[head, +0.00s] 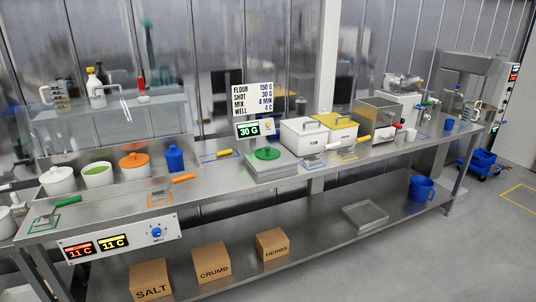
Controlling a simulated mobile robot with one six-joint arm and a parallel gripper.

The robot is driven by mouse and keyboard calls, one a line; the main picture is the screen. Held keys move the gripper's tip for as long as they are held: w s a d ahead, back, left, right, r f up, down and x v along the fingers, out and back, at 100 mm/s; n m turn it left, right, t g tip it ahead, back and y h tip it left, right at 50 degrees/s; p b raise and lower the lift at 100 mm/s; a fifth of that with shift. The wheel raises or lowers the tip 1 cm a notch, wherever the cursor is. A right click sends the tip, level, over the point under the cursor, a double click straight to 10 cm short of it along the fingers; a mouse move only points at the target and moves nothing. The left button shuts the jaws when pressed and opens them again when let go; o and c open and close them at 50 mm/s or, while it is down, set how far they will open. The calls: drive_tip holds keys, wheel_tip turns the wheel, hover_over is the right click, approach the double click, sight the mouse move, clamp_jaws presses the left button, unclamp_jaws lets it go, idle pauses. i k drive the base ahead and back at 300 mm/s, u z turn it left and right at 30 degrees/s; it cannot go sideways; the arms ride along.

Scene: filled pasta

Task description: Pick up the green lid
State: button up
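The green lid (267,153) is a flat round disc with a small knob. It lies on the scale (271,170) near the middle of the steel counter. The scale's display (249,130) behind it reads 30 G. An open white tub with green filling (97,174) stands at the left, between a white lidded tub (58,181) and an orange-lidded tub (135,165). My gripper is not in view.
White and yellow-lidded bins (304,137) stand right of the scale. An orange-handled tool (181,178) lies on the counter. The counter front before the scale is clear. Boxes (211,262) sit on the lower shelf.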

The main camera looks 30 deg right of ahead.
sight(266, 152)
drive_tip(key=u, duration=0.05)
drive_tip(key=i, duration=1)
drive_tip(key=z, duration=0.05)
